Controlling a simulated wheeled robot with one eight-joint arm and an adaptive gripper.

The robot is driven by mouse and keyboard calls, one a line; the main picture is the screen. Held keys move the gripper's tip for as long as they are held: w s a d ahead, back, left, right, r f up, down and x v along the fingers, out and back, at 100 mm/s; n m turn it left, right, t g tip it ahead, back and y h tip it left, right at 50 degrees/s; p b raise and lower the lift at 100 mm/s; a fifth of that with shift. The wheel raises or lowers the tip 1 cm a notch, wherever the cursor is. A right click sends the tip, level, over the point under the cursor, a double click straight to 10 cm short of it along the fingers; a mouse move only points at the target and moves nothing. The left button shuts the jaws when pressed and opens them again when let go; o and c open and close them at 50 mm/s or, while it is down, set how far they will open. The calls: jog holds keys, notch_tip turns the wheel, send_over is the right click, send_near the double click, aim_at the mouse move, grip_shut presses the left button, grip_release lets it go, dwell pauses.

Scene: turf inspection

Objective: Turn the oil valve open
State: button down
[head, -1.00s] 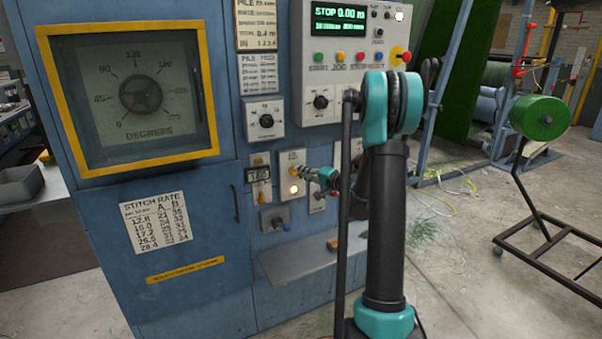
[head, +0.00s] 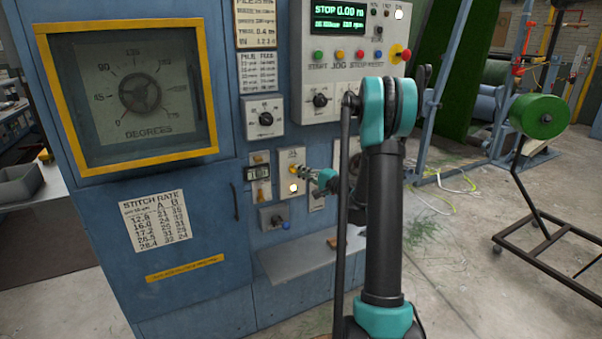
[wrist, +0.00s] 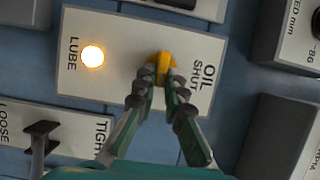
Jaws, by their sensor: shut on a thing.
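The oil valve has a small yellow handle (wrist: 161,66) on a white plate (wrist: 112,42) marked OIL, SHUT and LUBE. My gripper (wrist: 162,84) is shut on the handle, with one finger on each side, and hides its lower part in the wrist view. A lit lamp (wrist: 92,56) sits beside LUBE on the same plate. In the head view the plate (head: 289,157) is on the blue cabinet, with my gripper (head: 301,171) reaching it from the right. The fingertip contact is too small to tell there.
A LOOSE/TIGHT switch (wrist: 40,133) lies lower left of the valve in the wrist view. A grey box (wrist: 277,135) juts out at the right. In the head view a knob panel (head: 264,117) is above, and a grey shelf (head: 300,262) lies below.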

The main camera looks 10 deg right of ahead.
jog(key=c, duration=1.6)
grip_release()
jog(key=v, duration=1.2)
jog(key=s+a+f+n+g+h, duration=0.2)
jog(key=s+a+f+n+g, duration=0.1)
jog(key=s+a, duration=0.35)
jog(key=s+a+f+n+g+h, duration=0.25)
jog(key=s+a+g, duration=0.2)
jog(key=s, duration=0.35)
jog(key=s+d+f+n+g+h, duration=0.1)
jog(key=s+d+f+n+h, duration=0.1)
jog(key=s, duration=0.7)
jog(key=s+d+f+n+g+h, duration=0.1)
jog(key=s+d+f+h, duration=0.3)
jog(key=s, duration=0.5)
jog(key=shift+s+f+n+h, duration=0.3)
jog(key=shift+f+n+h, duration=0.25)
jog(key=shift+n, duration=0.2)
